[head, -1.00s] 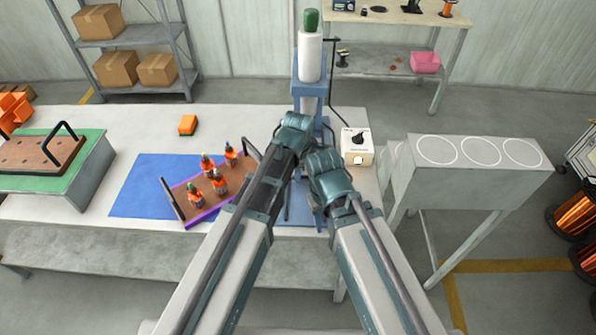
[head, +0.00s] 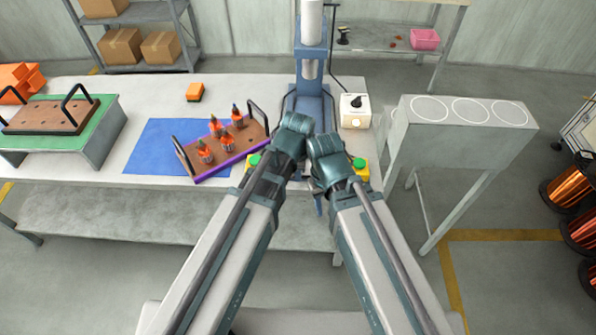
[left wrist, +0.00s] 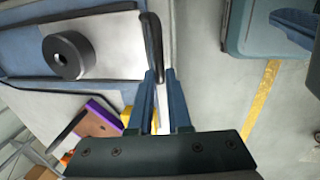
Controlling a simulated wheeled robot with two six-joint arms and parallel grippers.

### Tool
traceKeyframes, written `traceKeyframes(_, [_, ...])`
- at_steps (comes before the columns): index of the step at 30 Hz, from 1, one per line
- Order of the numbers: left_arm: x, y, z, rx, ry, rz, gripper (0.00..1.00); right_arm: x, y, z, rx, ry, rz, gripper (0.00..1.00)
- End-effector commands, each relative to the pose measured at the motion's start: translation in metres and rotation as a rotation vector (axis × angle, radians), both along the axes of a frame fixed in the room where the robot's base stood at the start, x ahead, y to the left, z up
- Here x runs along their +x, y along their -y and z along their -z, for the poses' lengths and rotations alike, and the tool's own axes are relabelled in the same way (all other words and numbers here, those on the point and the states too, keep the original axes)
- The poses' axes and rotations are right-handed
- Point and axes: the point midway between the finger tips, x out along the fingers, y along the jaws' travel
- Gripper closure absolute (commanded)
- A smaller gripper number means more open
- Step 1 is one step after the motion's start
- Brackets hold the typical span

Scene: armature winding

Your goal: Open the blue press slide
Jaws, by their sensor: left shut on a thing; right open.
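The blue press (head: 312,62) stands at the back of the white table, with its upright column above my grippers. My left gripper (head: 295,130) is in front of it, its fingertips hidden behind my wrist in the head view. In the left wrist view my left gripper (left wrist: 159,85) is shut on a dark bar handle (left wrist: 152,42) at the edge of the pale slide plate (left wrist: 113,38).
A purple-edged tray (head: 225,160) with several orange parts lies on a blue mat (head: 150,150) to the left. A white control box (head: 354,112) stands right of the press. Yellow-and-green buttons (head: 361,168) flank my wrists. A grey stand (head: 450,135) is further right.

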Motion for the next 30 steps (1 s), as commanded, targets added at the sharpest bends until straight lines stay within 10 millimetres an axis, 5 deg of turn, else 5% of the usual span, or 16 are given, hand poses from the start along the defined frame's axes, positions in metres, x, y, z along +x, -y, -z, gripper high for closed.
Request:
traceKeyframes(6, [0.001,0.000,0.000,-0.001,0.001,-0.001,1.00,0.000,0.000,0.000,0.000,0.000,0.000,0.54])
traceKeyframes(7, [0.001,0.000,0.000,-0.001,0.001,-0.001,0.82,0.000,0.000,0.000,0.000,0.000,0.000,0.54])
traceKeyframes(12, [0.001,0.000,0.000,0.000,0.001,-0.001,0.55,0.000,0.000,0.000,0.000,0.000,0.000,0.54])
traceKeyframes(30, [-0.002,0.000,-0.020,0.000,0.001,0.000,0.55,0.000,0.000,-0.020,0.000,0.000,0.000,0.54])
